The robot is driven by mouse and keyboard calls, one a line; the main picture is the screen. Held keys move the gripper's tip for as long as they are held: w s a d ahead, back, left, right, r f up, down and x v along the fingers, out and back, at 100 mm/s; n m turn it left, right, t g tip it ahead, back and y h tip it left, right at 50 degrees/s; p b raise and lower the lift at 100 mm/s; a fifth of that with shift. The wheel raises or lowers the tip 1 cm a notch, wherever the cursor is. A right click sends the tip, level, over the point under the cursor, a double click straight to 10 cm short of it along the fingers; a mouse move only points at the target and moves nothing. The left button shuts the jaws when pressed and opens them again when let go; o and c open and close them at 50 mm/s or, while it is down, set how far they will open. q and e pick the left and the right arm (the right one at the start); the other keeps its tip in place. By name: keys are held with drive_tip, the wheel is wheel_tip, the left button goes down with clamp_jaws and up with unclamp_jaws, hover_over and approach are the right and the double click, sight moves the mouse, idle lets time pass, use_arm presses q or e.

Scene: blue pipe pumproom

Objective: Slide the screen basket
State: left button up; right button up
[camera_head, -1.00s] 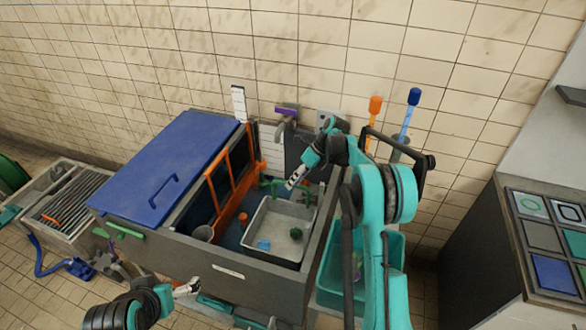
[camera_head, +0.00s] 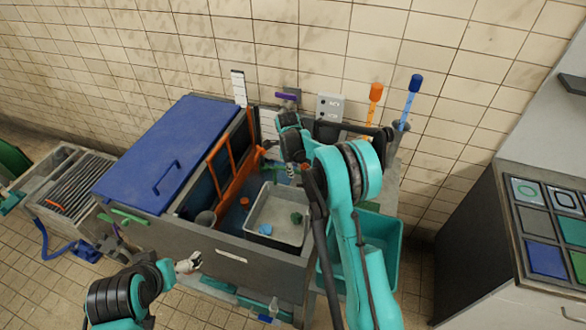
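The screen basket, seemingly the light grey tray (camera_head: 262,211) with a dark outer rim, sits inside the open right part of the grey tank (camera_head: 235,256). My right gripper (camera_head: 291,171) points down at the basket's far side, near a green handle-like part (camera_head: 268,168). My own arm covers part of it, and whether it touches anything is unclear. My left gripper (camera_head: 190,263) hangs in front of the tank's front wall, apart from the basket. Its finger opening is too small to judge.
A blue lid (camera_head: 165,150) covers the tank's left part, beside an orange frame (camera_head: 222,165). A teal bin (camera_head: 378,240) stands at the tank's right. Orange (camera_head: 375,92) and blue (camera_head: 415,84) handled tools stand upright behind. A dark cabinet (camera_head: 470,225) is farther right.

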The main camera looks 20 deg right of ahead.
sight(293, 194)
drive_tip(key=shift+f, duration=0.2)
clamp_jaws()
wheel_tip(293, 194, down, 14)
drive_tip(key=b, duration=0.9)
drive_tip(key=shift+f, duration=0.15)
drive_tip(key=shift+s, duration=0.15)
drive_tip(key=shift+f, duration=0.1)
drive_tip(key=shift+c, duration=0.9)
unclamp_jaws()
drive_tip(key=shift+o, duration=0.9)
